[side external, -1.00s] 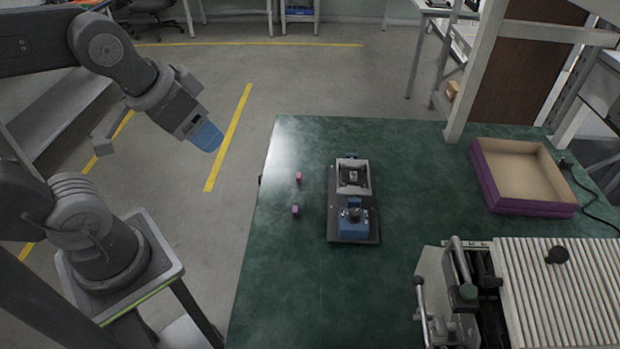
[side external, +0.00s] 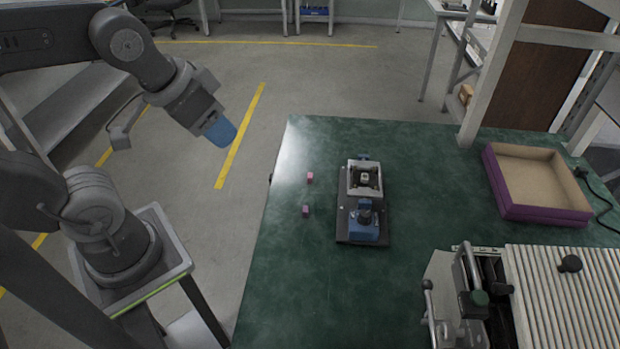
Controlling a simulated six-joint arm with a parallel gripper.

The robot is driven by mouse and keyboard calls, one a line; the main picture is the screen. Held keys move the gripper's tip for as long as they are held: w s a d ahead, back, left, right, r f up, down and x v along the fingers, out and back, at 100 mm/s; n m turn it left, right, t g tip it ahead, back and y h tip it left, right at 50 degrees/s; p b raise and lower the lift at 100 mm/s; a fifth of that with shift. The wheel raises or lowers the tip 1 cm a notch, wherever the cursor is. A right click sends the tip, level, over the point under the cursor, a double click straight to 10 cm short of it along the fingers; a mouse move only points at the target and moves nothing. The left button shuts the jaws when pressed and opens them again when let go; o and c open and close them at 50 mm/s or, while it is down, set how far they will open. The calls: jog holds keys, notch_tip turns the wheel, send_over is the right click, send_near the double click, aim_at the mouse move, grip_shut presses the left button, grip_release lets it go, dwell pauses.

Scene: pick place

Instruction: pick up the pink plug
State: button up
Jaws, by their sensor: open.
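Two small pinkish blocks lie on the green table (side external: 300,290) near its left edge. The upper one (side external: 310,177) is brighter pink and looks like the pink plug. The lower one (side external: 305,210) is darker, more purple. They lie apart from each other. My gripper (side external: 221,131), with blue fingertips, hangs in the air left of the table, up and left of both blocks. It touches neither and is open and empty. The gap between the fingers is hard to see from this side.
A dark fixture plate (side external: 345,222) with a grey socket block (side external: 365,177) and a blue clamp (side external: 365,224) stands right of the blocks. A purple-walled tray (side external: 545,213) lies at right. A ribbed machine (side external: 560,295) fills the front right.

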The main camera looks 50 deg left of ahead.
jog(key=w+a+f+n+g+y, duration=0.1)
jog(key=w+a+f+n+y, duration=0.15)
jog(key=w, duration=0.55)
jog(key=n+g, duration=0.2)
jog(key=n, duration=0.5)
send_over(310, 175)
jog(key=s+d, duration=0.1)
jog(key=d, duration=0.1)
jog(key=shift+y, duration=0.35)
notch_tip(310, 175, down, 25)
jog(key=shift+s+r, duration=0.1)
jog(key=shift+s, duration=0.05)
jog(key=shift+x, duration=3)
jog(key=shift+s+a, duration=0.1)
grip_shut()
